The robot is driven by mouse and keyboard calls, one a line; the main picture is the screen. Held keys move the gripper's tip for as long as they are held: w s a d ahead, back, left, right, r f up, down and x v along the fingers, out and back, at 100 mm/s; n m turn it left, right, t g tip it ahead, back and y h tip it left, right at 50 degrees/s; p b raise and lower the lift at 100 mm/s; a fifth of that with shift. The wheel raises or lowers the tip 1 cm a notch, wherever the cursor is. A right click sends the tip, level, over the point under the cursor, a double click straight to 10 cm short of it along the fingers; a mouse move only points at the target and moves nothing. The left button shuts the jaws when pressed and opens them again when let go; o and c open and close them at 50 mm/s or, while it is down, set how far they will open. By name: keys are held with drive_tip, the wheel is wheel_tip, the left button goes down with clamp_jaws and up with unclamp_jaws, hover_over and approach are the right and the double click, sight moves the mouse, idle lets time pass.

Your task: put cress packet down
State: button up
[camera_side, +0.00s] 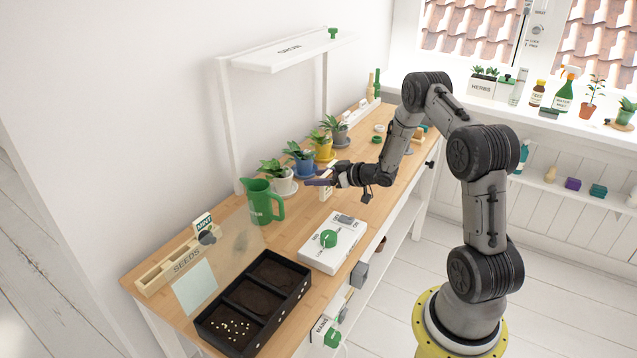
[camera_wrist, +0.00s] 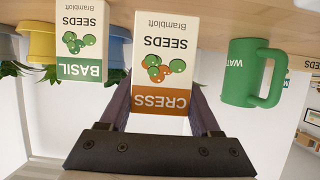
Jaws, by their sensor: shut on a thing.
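The cress packet (camera_wrist: 163,60), white with an orange-brown CRESS band and a green and orange seed picture, fills the middle of the wrist view, upside down there. My gripper (camera_wrist: 160,95) is shut on it, one dark finger at each side. The fingertips are partly hidden behind the packet. In the side view my gripper (camera_side: 318,181) is above the desk, near the potted plants. A small white packet shape (camera_side: 326,192) shows just under it; I cannot tell which packet that is. Whether the cress packet touches the desk is unclear.
A basil packet (camera_wrist: 78,42) stands close beside the cress packet. A green watering jug (camera_side: 262,201) is left of my gripper. Potted plants (camera_side: 301,158) line the wall.

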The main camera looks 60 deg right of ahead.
drive_tip(key=shift+f, duration=0.8)
drive_tip(key=shift+f, duration=0.2)
drive_tip(key=o, duration=1.3)
drive_tip(key=shift+r, duration=0.1)
